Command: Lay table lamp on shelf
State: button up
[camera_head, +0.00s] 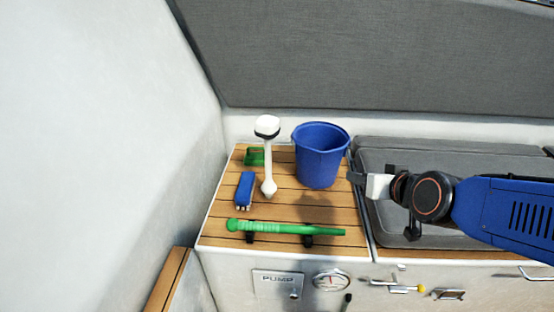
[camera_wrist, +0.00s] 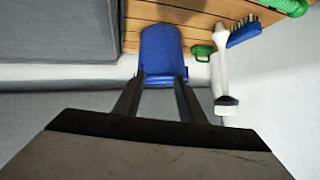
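The item that best fits the table lamp is a white stem with a rounded white-and-black head (camera_head: 268,160). My gripper (camera_head: 354,178) is at the bucket's right side in the head view. In the wrist view my gripper's fingers (camera_wrist: 160,78) are spread with nothing clearly clasped, and the bucket appears between and beyond them. I cannot tell whether they touch it. No separate shelf is identifiable.
The blue bucket (camera_head: 321,158) is upright between my gripper and the lamp. A blue brush (camera_head: 244,190), a small green item (camera_head: 255,157) and a long green tool (camera_head: 285,229) are nearby. Grey cushions (camera_head: 385,155) are right; a white wall (camera_head: 110,130) is left.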

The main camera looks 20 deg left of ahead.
jog(key=w+a+t+y, duration=0.1)
jog(key=a+t+y, duration=0.1)
jog(key=a, duration=1.1)
jog(key=n+t, duration=0.1)
jog(key=t, duration=0.3)
send_near(267, 140)
notch_tip(267, 140, down, 3)
jog(key=s+d, duration=0.2)
jog(key=x, duration=1.7)
jog(key=shift+a, duration=0.35)
grip_shut()
